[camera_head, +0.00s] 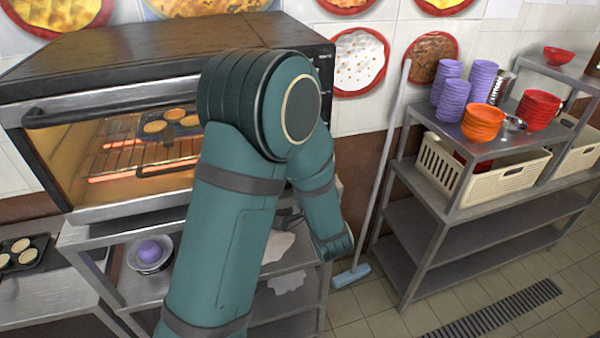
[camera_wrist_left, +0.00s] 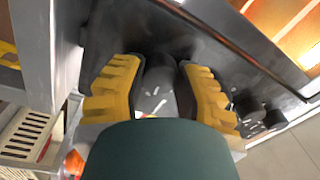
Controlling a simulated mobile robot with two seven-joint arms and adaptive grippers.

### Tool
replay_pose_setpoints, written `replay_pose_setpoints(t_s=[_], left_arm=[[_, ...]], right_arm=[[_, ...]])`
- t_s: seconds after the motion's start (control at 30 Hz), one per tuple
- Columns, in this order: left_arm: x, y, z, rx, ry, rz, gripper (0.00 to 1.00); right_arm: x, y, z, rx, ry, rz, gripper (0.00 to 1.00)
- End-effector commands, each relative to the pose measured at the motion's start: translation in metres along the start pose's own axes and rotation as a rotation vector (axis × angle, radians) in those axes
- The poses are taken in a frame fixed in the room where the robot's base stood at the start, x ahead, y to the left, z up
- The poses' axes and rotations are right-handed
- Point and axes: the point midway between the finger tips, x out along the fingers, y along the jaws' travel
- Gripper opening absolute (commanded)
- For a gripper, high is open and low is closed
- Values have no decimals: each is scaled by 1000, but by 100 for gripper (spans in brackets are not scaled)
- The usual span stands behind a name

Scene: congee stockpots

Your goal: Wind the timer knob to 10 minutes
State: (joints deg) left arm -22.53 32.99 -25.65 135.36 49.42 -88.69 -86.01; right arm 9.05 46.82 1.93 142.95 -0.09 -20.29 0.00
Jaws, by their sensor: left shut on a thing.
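The oven (camera_head: 130,52) stands at the left in the head view, lit inside. My own left arm covers most of its control panel there, and the left gripper is hidden. In the left wrist view the yellow-padded left gripper (camera_wrist_left: 160,92) is shut on a dark knob (camera_wrist_left: 158,72) on the panel, one finger on each side. Small pale marks show near the knob, but I cannot read its setting. More dark knobs (camera_wrist_left: 252,106) sit to the right on the same panel. The right gripper is not in view.
A black tray (camera_head: 170,130) with round pastries is on the oven rack behind the glass. A steel shelf (camera_head: 440,215) with stacked bowls and cream baskets stands at the right. A broom (camera_head: 385,165) leans between shelf and oven stand. The floor (camera_head: 395,318) in front is clear.

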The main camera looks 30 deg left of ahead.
Motion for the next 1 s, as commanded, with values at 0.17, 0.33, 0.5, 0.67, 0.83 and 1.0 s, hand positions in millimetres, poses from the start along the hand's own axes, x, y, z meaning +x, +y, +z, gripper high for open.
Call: replay_pose_setpoints(t_s=[0.17,0.33,0.5,0.67,0.83,1.0], left_arm=[[0,1,2,1,-4,1,66],[0,0,1,0,-2,1,67],[-1,0,0,0,-1,1,67],[-16,1,-1,0,2,3,67],[-49,1,-1,1,3,5,67],[-83,1,0,2,2,3,67]], right_arm=[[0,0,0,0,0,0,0],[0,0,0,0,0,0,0],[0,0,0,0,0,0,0],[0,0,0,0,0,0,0],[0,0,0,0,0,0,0],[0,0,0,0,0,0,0]])
